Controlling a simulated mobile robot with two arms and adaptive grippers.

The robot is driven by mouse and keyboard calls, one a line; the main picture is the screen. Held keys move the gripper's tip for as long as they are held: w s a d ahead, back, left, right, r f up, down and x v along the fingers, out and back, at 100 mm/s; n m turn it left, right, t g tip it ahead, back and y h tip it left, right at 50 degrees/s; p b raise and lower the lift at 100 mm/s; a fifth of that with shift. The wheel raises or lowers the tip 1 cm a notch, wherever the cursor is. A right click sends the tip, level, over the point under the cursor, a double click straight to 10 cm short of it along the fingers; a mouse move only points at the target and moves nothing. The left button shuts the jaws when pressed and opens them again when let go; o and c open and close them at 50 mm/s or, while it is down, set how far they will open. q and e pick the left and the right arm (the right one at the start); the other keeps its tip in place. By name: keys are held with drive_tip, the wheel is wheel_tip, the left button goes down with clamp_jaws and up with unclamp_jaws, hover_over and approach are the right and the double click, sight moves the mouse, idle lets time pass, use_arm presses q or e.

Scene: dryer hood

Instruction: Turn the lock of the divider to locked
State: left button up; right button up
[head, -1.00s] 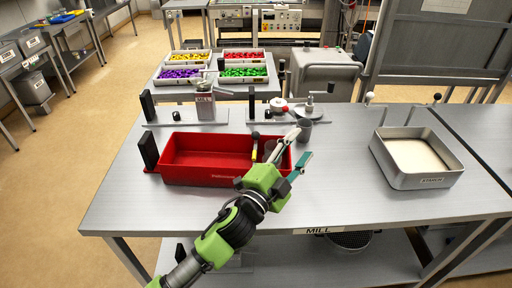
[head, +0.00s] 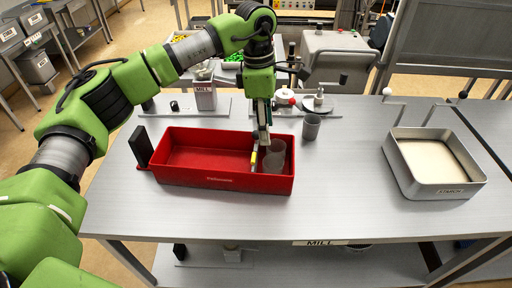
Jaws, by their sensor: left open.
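My left arm reaches in from the left, and its gripper (head: 262,128) points down over the right part of a red tray on the steel table. It is open, with its fingers close to a yellow-handled tool (head: 254,160) and grey cups (head: 275,155) in the tray. I cannot tell whether it touches them. A grey framed panel (head: 455,42) stands at the upper right, behind the table and well apart from the gripper. It may be the divider, but I cannot make out a lock on it. My right gripper is not in view.
The red tray (head: 200,180) has a black block (head: 140,147) at its left. A grey cup (head: 311,127) stands right of the gripper. A metal tray (head: 433,190) sits at the table's right. The table (head: 340,195) is clear between the trays.

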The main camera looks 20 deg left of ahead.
sight(253, 157)
use_arm(q)
drive_tip(key=shift+y, duration=0.6)
drive_tip(key=a+f+p, duration=0.1)
drive_tip(key=f, duration=0.2)
drive_tip(key=a+f+p, duration=0.1)
drive_tip(key=f+p, duration=0.1)
drive_tip(key=f, duration=0.2)
drive_tip(key=a+f+p, duration=0.1)
drive_tip(key=f+p, duration=0.1)
drive_tip(key=f, duration=0.1)
drive_tip(key=shift+w+a+f, duration=0.15)
drive_tip(key=shift+a+f, duration=0.05)
drive_tip(key=shift+f, duration=0.8)
drive_tip(key=c, duration=1.1)
